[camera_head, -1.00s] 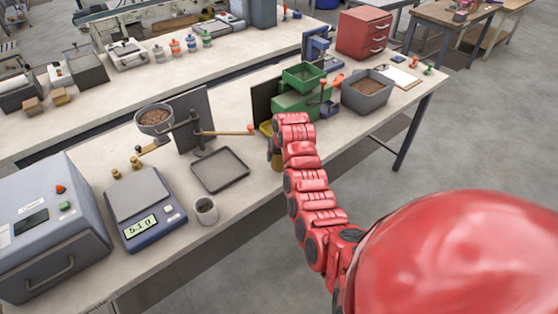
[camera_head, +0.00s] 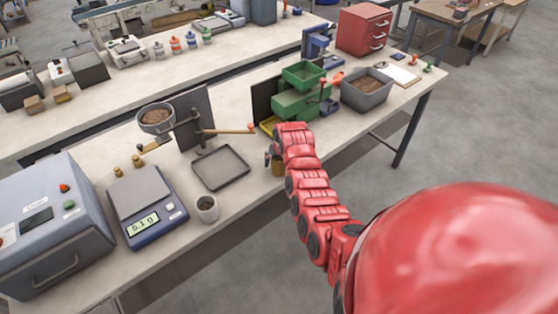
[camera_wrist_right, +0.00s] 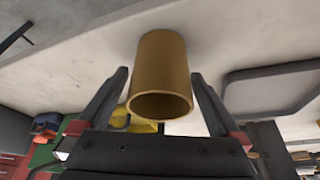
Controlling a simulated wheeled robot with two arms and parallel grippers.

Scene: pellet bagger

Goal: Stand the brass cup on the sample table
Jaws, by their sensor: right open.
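The brass cup (camera_wrist_right: 162,75) stands on the pale bench top, its round mouth facing my camera in the right wrist view. In the head view the cup (camera_head: 278,168) is mostly hidden by my right gripper (camera_head: 270,158), near the bench's front edge. In the wrist view my right gripper (camera_wrist_right: 160,88) is open, with one dark finger on each side of the cup. Gaps show between the fingers and the cup's wall. My left gripper is not in view. I cannot tell which surface is the sample table.
The bench (camera_head: 247,197) also holds a dark tray (camera_head: 220,168), a grey cup (camera_head: 207,208), a scale (camera_head: 148,205), a green machine (camera_head: 300,100) and a bin of pellets (camera_head: 366,90). A balance arm with a pan (camera_head: 156,118) stands behind the tray.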

